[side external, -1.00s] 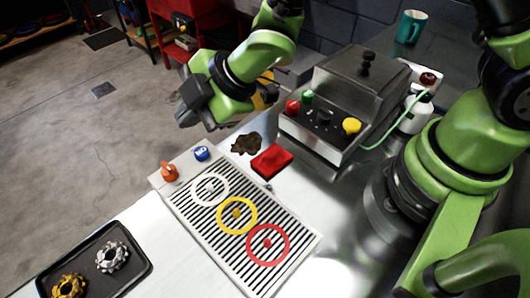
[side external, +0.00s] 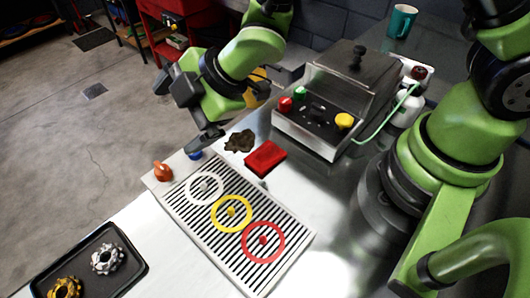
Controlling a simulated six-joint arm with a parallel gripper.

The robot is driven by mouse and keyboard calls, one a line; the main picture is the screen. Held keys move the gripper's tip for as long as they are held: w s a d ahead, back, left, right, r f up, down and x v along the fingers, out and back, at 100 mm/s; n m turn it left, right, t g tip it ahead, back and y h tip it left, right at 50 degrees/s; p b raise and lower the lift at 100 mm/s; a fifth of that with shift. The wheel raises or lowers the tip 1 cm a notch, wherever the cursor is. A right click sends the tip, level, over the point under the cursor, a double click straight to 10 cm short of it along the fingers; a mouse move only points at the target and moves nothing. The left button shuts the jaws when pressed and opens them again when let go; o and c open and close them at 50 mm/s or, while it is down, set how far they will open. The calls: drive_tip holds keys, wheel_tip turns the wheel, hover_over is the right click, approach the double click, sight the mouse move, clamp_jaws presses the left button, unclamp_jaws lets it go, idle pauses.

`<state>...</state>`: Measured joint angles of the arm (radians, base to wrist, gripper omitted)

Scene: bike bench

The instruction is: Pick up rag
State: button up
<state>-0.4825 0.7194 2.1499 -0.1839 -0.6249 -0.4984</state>
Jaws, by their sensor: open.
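A crumpled dark brown piece (side external: 240,141), which looks like a cloth, lies on the metal bench behind the slatted tray. A flat red pad (side external: 265,157) lies just right of it; I cannot tell for certain which one is the rag. My gripper (side external: 182,112) is above the bench's left edge, to the left of both. Its jaws are spread wide with nothing between them. The lower finger is close to a blue cap (side external: 195,155) and partly covers it in this view.
The slatted tray (side external: 292,268) has white, yellow and red rings and an orange knob (side external: 162,171). A metal machine (side external: 335,95) with coloured buttons stands behind the red pad. A black tray (side external: 129,283) with two cogs is at front left. A teal mug (side external: 402,20) stands at the back.

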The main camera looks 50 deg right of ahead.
drive_tip(key=s+d+f+m+g+h, duration=0.1)
drive_tip(key=d+f+m+g+h, duration=0.1)
drive_tip(key=d+m+h, duration=0.35)
drive_tip(key=m+g, duration=0.4)
drive_tip(key=m, duration=0.8)
hover_over(264, 148)
drive_tip(key=shift+w+a+f+n+h, duration=0.1)
drive_tip(key=shift+w+f+n+h, duration=0.15)
drive_tip(key=shift+w+h, duration=0.15)
drive_tip(key=shift+s+f+g, duration=0.1)
drive_tip(key=shift+s+g, duration=0.1)
drive_tip(key=shift+g, duration=0.2)
drive_tip(key=shift+m, duration=0.4)
drive_tip(key=f, duration=0.9)
drive_tip(key=shift+s+f, duration=0.25)
drive_tip(key=shift+f, duration=0.1)
drive_tip(key=shift+c, duration=0.2)
drive_tip(key=c, duration=0.8)
drive_tip(key=shift+o, duration=0.2)
drive_tip(key=shift+r, duration=0.15)
